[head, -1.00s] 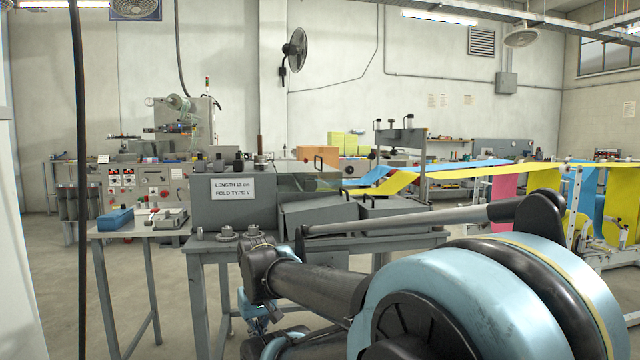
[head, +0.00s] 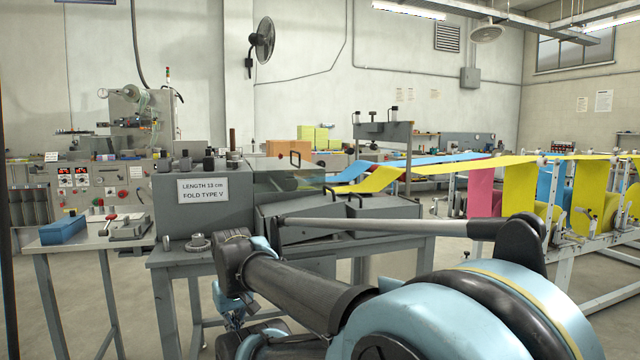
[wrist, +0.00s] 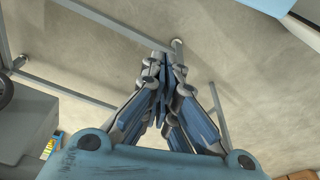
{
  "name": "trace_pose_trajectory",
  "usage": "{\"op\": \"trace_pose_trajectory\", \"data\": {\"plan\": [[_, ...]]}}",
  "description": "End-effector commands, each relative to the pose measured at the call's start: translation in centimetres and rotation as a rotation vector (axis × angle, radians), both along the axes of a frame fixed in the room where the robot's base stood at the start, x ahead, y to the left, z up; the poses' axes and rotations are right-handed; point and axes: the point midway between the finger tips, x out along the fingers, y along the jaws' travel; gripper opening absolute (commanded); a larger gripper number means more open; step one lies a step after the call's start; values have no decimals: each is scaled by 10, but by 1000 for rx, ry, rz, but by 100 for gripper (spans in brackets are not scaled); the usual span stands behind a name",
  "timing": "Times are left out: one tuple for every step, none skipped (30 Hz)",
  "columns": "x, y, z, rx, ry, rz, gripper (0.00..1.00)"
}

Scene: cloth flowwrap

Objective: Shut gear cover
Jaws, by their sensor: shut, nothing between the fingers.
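A grey folding machine (head: 215,218) with a sign reading "LENGTH 13 cm FOLD TYPE V" stands on a grey bench in the head view. To the right of its sign block are a see-through panel (head: 290,181) with a dark handle and grey sloped housings (head: 290,215) with small handles. I cannot tell for sure which of these is the gear cover or how far it is open. My gripper (wrist: 164,65) is shut and empty, its fingertips together above bare floor in the wrist view. In the head view my arm partly covers the bench front and the gripper.
Loose round metal parts (head: 199,242) lie at the bench's front edge. A side table with a blue box (head: 63,229) stands at left. Yellow, pink and blue cloth webs (head: 575,190) run over a white frame at right. Floor shows between bench and frame.

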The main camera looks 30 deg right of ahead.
Motion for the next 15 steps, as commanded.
{"op": "trace_pose_trajectory", "data": {"plan": [[5, -2, 9, -7, 1, 12, 0], [9, -4, 16, -14, 2, 26, 0], [16, -7, 27, -26, 5, 48, 0], [22, -10, 37, -36, 8, 68, 0], [29, -14, 47, -49, 10, 90, 0], [38, -20, 64, -67, 15, 125, 0], [46, -25, 77, -80, 20, 152, 0], [54, -30, 90, -94, 25, 181, 0], [64, -38, 107, -114, 33, 221, 0], [72, -44, 120, -129, 40, 251, 0], [80, -51, 133, -142, 47, 280, 0], [90, -59, 149, -159, 57, 319, 0], [98, -66, 162, -172, 65, 349, 0], [105, -73, 174, -185, 74, 378, 0], [115, -83, 190, -201, 85, 417, 0]]}}
